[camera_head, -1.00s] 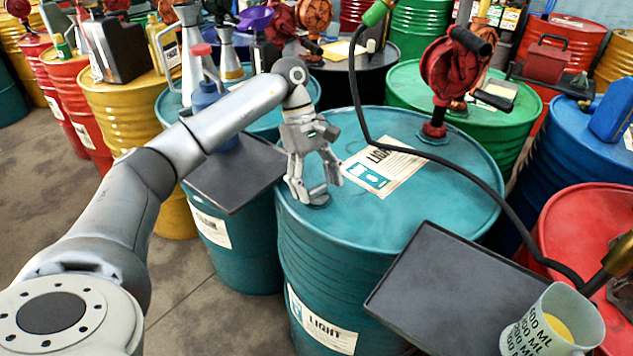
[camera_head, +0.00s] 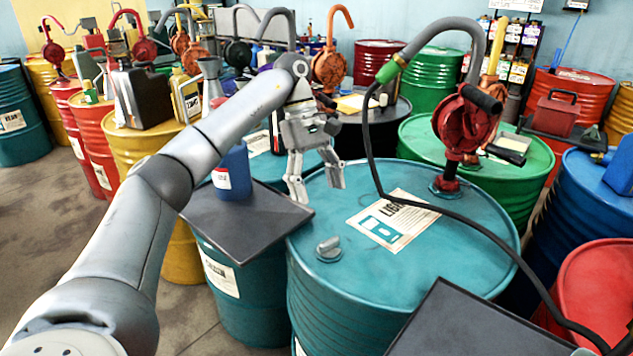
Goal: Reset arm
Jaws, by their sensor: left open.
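My left arm comes in from the left. Its gripper (camera_head: 317,190) is open and empty, fingers pointing down, above the left part of the teal drum (camera_head: 440,262) in front. A grey bung cap (camera_head: 328,249) sits on that drum's lid, below and apart from the fingers. A label sheet (camera_head: 393,219) lies on the lid to the right of the gripper. The red hand pump (camera_head: 463,127) stands at the drum's back edge, with a dark hose running forward to the lower right. My right gripper is not in view.
A dark tray (camera_head: 245,217) with a blue bottle (camera_head: 231,171) is left of the drum. Another dark tray (camera_head: 470,325) is at the bottom right. Green (camera_head: 520,165), blue (camera_head: 565,215) and red drums crowd the right. Several drums and pumps stand behind. Open floor shows at left.

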